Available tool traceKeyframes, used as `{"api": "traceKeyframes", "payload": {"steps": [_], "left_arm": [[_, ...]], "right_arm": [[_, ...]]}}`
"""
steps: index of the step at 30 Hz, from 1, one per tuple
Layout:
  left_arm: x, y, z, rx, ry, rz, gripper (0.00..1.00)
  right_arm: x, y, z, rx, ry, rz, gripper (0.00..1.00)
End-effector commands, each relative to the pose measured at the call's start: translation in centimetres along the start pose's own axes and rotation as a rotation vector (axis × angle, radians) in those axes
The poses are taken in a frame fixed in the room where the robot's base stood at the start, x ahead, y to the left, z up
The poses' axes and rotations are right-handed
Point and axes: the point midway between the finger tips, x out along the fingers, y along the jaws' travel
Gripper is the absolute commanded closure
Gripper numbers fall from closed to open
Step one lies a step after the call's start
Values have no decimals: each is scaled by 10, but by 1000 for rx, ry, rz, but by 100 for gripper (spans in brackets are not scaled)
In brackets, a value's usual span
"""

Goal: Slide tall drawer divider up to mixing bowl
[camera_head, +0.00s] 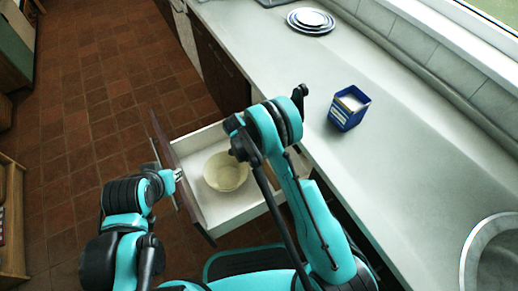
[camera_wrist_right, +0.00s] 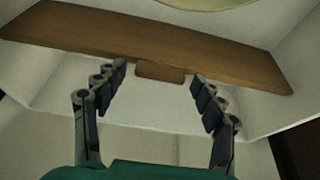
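The mixing bowl (camera_head: 227,172) is cream-coloured and stands in the open white drawer (camera_head: 237,209); its rim shows at the top of the right wrist view (camera_wrist_right: 190,3). The tall drawer divider (camera_wrist_right: 100,37) is a brown wooden board across the drawer with a small block (camera_wrist_right: 160,70) on its near side. A gap shows between board and bowl in the right wrist view. My right gripper (camera_wrist_right: 160,80) is open, its fingers on either side of the block. In the head view my right arm hides that gripper. My left gripper (camera_head: 178,175) is at the drawer front; its fingers are too small to read.
The drawer's brown front (camera_head: 176,178) faces left. A blue box (camera_head: 348,108) with white contents stands on the grey worktop (camera_head: 400,160). Stacked plates (camera_head: 311,21) lie at the back, and a round metal sink (camera_head: 492,255) is at lower right.

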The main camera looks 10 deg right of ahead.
Motion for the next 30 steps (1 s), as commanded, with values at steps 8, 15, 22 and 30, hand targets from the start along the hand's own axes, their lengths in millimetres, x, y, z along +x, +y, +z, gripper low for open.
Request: {"api": "traceKeyframes", "payload": {"steps": [8, 15, 22, 30], "left_arm": [[0, 0, 0, 0, 0, 0, 74], [0, 0, 0, 0, 0, 0, 74], [0, 0, 0, 0, 0, 0, 74], [0, 0, 0, 0, 0, 0, 74]], "right_arm": [[-1, 0, 0, 0, 1, 0, 28], [-29, 0, 0, -1, 1, -1, 28], [-80, 0, 0, -2, 0, -1, 28], [-116, 0, 0, -1, 0, 0, 28]]}}
